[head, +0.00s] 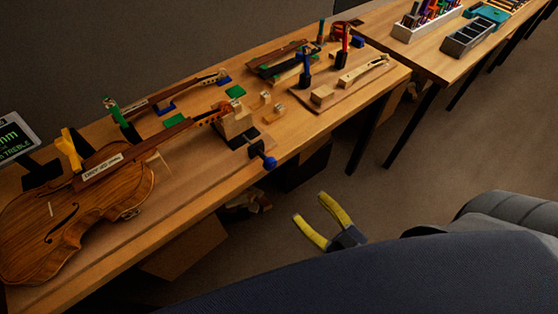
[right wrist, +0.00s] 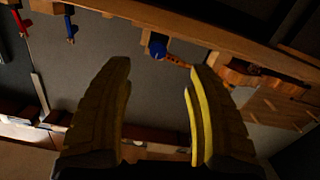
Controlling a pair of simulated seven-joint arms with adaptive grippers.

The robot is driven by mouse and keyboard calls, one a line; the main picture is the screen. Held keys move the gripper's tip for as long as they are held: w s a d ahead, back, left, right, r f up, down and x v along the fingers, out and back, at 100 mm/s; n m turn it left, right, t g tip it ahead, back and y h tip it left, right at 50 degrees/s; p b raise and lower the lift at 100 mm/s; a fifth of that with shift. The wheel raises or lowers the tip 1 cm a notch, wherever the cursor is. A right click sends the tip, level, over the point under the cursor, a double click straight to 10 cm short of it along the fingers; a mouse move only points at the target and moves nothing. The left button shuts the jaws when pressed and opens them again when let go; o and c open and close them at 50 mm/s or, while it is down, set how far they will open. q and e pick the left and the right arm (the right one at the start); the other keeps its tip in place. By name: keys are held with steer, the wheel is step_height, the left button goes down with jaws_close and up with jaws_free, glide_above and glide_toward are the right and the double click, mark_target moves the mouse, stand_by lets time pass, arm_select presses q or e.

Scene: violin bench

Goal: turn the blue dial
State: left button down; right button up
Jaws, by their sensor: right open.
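The blue dial (head: 269,162) is a small dark-blue knob on the bench's front edge, below the wooden block (head: 236,122) near the large violin's scroll end. It also shows in the right wrist view (right wrist: 157,50), beyond the fingertips and between them. My right gripper (head: 310,205) has yellow-lined fingers spread wide and empty. In the head view it hangs in front of the bench, to the right of and lower than the dial, apart from it. The right wrist view shows both open fingers (right wrist: 160,68). My left gripper is not in view.
The large violin (head: 75,205) lies along the bench's (head: 185,205) left part. A second violin, a tool board (head: 325,100) with red and blue-handled tools, and small blocks stand behind and right. A screen (head: 15,140) is at far left.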

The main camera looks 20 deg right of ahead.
mark_target(272, 166)
steer(key=r+x, duration=0.1)
steer(key=x, duration=0.4)
steer(key=r+x, duration=0.1)
steer(key=x, duration=1.1)
steer(key=shift+w+a+r, duration=0.2)
steer(key=shift+a+r, duration=0.05)
steer(key=shift+r, duration=0.15)
jaws_close()
